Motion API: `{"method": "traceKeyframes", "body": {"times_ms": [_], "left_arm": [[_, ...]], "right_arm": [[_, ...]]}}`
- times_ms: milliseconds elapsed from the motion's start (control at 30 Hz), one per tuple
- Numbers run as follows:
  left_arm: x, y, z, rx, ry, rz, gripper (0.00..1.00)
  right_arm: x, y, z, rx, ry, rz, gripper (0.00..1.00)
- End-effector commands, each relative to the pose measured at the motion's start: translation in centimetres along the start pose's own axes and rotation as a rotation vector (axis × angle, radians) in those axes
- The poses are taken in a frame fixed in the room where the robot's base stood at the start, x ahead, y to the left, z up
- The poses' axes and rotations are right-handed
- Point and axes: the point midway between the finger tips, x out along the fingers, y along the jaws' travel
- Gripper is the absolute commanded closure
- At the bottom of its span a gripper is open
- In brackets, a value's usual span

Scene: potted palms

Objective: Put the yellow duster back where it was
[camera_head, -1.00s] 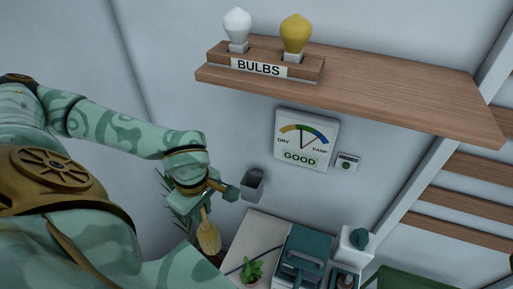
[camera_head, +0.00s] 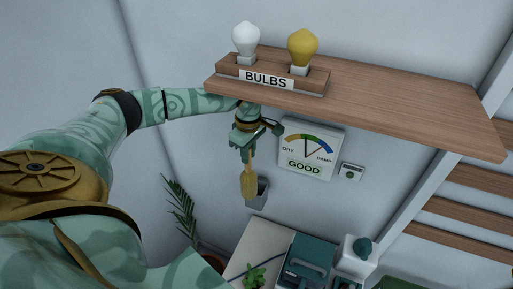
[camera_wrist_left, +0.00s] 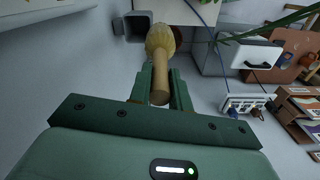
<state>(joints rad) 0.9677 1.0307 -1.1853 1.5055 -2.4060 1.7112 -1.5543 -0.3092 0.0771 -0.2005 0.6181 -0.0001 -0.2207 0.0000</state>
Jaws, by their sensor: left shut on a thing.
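The yellow duster (camera_head: 249,184) hangs head down from my left gripper (camera_head: 246,148), which is shut on its handle. In the left wrist view the duster's wooden handle (camera_wrist_left: 160,84) sits between the two fingers, with its bristly yellow head (camera_wrist_left: 160,38) beyond them. A small grey wall holder (camera_head: 262,192) is just behind and to the right of the duster head in the head view. The holder also shows in the left wrist view (camera_wrist_left: 133,27), beside the head. I cannot tell whether they touch. My right gripper is not in view.
A wooden shelf (camera_head: 400,105) with a white and a yellow bulb in a rack overhangs my left forearm. A dial gauge (camera_head: 311,150) is on the wall to the right. Below are a pale tabletop (camera_head: 262,240), a small plant and a teal box (camera_head: 306,262).

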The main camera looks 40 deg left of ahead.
Motion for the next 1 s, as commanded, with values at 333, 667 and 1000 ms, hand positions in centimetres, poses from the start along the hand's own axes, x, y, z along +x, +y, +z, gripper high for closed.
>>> {"method": "traceKeyframes", "body": {"times_ms": [333, 667, 1000], "left_arm": [[0.2, 6.2, -1.2, -0.003, -0.002, 0.002, 1.0], [6.2, 6.2, -1.2, 0.001, 0.0, 0.0, 1.0], [8.6, 6.2, -1.1, 0.0, 0.0, 0.001, 1.0]], "right_arm": [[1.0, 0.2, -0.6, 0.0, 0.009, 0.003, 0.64], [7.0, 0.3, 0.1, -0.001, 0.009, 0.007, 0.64], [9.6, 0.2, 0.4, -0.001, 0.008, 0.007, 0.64]]}}
